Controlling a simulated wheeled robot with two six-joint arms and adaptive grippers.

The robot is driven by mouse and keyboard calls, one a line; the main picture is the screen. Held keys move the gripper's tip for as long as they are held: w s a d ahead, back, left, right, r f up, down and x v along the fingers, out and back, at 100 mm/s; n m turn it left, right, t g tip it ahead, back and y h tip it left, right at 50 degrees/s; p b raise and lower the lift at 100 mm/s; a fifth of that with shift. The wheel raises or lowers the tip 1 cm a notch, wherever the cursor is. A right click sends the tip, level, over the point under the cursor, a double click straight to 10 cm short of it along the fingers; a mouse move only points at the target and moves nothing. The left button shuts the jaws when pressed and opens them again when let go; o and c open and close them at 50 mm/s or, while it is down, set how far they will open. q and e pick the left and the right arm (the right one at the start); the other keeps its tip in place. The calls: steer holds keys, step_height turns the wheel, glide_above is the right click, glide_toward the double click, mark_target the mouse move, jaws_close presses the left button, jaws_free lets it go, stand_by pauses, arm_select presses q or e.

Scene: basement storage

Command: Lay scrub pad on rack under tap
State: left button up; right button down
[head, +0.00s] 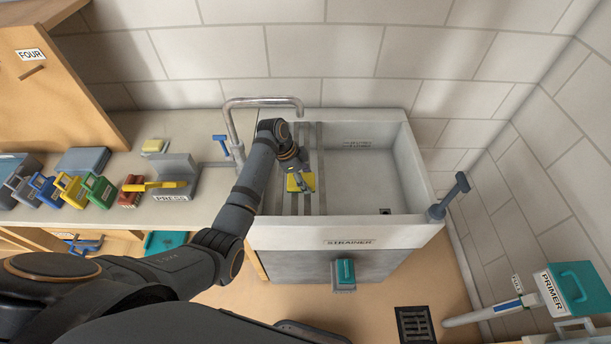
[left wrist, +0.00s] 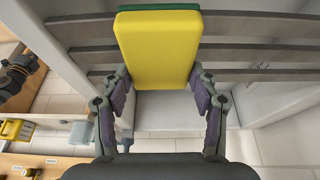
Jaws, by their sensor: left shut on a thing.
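The scrub pad (head: 307,182) is yellow on its broad face. In the left wrist view the scrub pad (left wrist: 157,48) shows a dark green layer along its far edge. My left gripper (head: 300,180) is shut on the pad, with one finger at each side in the left wrist view. The rack (head: 320,148) is a set of grey bars across the left part of the sink, and the pad is over it. I cannot tell whether they touch. The tap (head: 262,101) arches over the sink's back left. My right gripper is not seen.
The sink (head: 370,228) has a pale rim and an open basin to the right of the rack. A press (head: 176,180) and several coloured items stand on the counter at left. A blue-grey handle (head: 449,196) sticks up at the sink's right corner.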

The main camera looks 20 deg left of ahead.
mark_target(291, 179)
arm_select(q)
steer(key=shift+f, duration=0.1)
steer(key=shift+f, duration=0.15)
steer(key=o, duration=1.2)
steer(key=b+v, duration=0.1)
steer(key=v, duration=1.1)
steer(key=shift+r+b, duration=0.25)
steer(key=shift+b, duration=0.05)
